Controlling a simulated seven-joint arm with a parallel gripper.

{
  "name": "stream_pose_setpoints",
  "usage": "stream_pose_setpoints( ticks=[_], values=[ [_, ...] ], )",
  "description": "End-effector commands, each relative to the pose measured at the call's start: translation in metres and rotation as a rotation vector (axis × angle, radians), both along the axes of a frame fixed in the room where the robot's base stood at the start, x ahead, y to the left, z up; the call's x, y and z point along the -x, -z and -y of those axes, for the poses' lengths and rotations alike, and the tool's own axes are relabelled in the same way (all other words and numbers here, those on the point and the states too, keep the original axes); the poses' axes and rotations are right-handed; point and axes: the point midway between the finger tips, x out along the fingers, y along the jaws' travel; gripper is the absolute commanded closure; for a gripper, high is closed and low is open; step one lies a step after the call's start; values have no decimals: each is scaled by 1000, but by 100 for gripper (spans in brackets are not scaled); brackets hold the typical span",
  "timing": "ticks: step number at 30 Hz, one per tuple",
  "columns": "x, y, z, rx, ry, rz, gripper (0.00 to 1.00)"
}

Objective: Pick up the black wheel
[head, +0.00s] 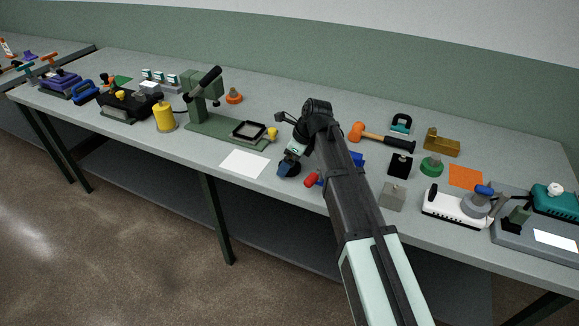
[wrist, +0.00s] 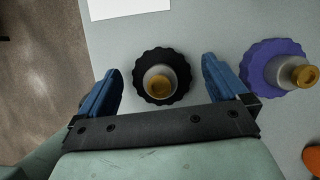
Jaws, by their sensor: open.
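The black wheel (wrist: 141,88) has a scalloped rim and a grey hub with a brass-coloured top. It lies on the grey table in the wrist view. My gripper (wrist: 162,70) is open, with one blue finger on each side of the wheel and a gap to both. In the head view my gripper (head: 289,167) is low over the front part of the table, and I cannot make out the black wheel there.
A purple scalloped wheel (wrist: 258,70) with a similar hub lies close to the right finger. A white sheet (head: 245,163) lies left of my gripper. A green press stand (head: 212,127) is further left. A hammer (head: 385,136) and several small objects stand to the right.

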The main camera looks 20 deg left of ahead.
Motion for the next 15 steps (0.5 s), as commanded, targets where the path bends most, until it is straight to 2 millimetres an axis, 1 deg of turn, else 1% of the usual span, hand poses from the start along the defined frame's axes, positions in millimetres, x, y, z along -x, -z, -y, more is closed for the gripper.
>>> stream_pose_setpoints(
  ticks=[6,8,15],
  values=[
    [0,2,-1,0,0,0,0],
    [0,2,-1,0,0,0,5],
    [0,1,0,0,0,0,28]
  ],
)
